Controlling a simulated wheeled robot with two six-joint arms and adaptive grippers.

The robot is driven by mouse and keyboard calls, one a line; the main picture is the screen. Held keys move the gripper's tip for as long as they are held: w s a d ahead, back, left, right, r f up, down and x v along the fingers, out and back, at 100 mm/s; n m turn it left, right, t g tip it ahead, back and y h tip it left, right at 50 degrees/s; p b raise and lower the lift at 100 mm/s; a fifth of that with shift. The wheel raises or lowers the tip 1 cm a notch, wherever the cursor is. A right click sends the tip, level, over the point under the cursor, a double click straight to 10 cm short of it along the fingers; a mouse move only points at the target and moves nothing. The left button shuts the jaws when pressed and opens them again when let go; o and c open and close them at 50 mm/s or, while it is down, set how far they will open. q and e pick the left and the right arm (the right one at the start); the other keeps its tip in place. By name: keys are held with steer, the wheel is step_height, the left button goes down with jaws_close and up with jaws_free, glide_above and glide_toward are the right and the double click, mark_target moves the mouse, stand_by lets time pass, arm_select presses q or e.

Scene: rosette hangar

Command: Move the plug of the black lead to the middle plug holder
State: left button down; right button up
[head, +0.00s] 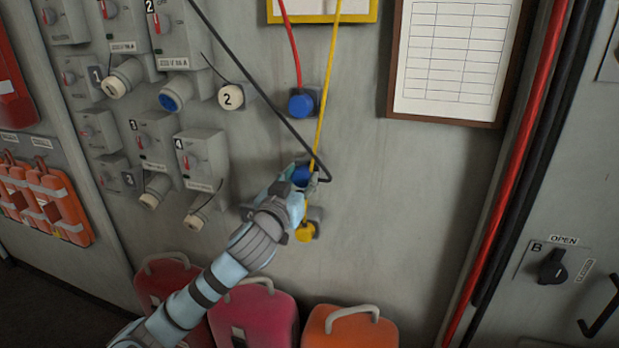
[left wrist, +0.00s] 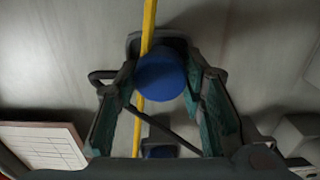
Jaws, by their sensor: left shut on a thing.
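The blue plug of the black lead (head: 302,175) is between the fingers of my left gripper (head: 300,188), in the middle of the wall's column of plugs. In the left wrist view the blue plug (left wrist: 160,77) fills the space between the two fingertips (left wrist: 161,80), which are shut on it. The grey middle plug holder (left wrist: 130,43) shows behind the plug, partly hidden. I cannot tell how deep the plug sits in it. The black lead (head: 262,103) runs from upper left and bends at the plug. My right gripper is not in view.
Above is a blue plug (head: 301,104) on the red lead (head: 291,50). Below is a yellow plug (head: 305,233). The yellow lead (head: 328,75) passes close to the held plug. Switch boxes (head: 203,158) are left; cases (head: 350,330) stand below.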

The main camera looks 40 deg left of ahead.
arm_select(q)
steer(key=c, duration=1)
jaws_free()
steer(key=shift+o, duration=0.2)
